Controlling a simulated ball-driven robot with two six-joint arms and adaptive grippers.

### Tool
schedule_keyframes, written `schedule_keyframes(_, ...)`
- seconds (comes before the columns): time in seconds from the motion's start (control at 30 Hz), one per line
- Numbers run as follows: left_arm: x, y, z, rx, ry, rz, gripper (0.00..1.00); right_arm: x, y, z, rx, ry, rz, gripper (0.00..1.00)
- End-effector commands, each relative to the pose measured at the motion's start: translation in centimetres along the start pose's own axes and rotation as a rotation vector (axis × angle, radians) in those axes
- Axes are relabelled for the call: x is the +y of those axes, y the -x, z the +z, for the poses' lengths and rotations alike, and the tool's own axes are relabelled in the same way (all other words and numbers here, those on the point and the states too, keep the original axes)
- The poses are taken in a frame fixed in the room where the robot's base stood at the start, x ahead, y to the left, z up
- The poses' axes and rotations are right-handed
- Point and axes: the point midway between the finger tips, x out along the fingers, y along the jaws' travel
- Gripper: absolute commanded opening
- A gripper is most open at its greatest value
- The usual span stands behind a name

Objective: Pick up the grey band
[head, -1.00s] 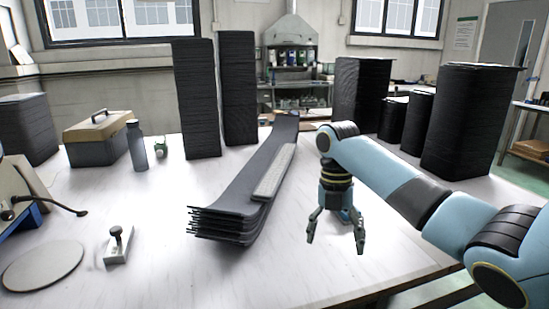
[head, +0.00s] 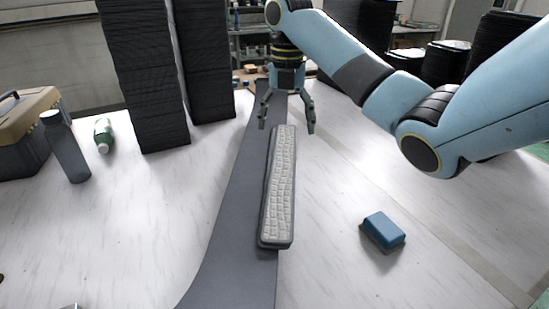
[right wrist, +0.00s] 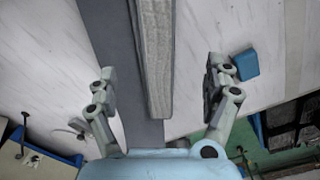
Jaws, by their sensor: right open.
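My left gripper is not in view.
A blue block (head: 383,231) lies on the white table right of the panels. The table right of the band is mostly clear.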

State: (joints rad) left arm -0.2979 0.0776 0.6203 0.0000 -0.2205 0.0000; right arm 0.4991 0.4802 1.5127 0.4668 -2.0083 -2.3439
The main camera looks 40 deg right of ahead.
Motion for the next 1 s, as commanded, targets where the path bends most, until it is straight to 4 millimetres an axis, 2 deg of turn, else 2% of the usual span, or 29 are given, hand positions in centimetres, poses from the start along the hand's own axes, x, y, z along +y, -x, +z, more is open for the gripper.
schedule_keyframes(0.17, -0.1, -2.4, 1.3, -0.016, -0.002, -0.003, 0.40, 0.0, -3.1, -0.1, 0.002, 0.000, -0.002, 0.85)
schedule_keyframes(0.47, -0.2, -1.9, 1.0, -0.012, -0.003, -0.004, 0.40, 0.3, -6.5, -0.1, 0.004, 0.000, -0.001, 0.85)
schedule_keyframes(0.7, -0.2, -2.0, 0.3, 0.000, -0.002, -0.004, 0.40, 0.6, -10.0, -0.1, 0.002, 0.000, -0.001, 0.85)
schedule_keyframes(1.0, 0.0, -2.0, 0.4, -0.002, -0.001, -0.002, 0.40, 0.6, -10.6, -0.1, 0.000, 0.000, -0.001, 0.85)
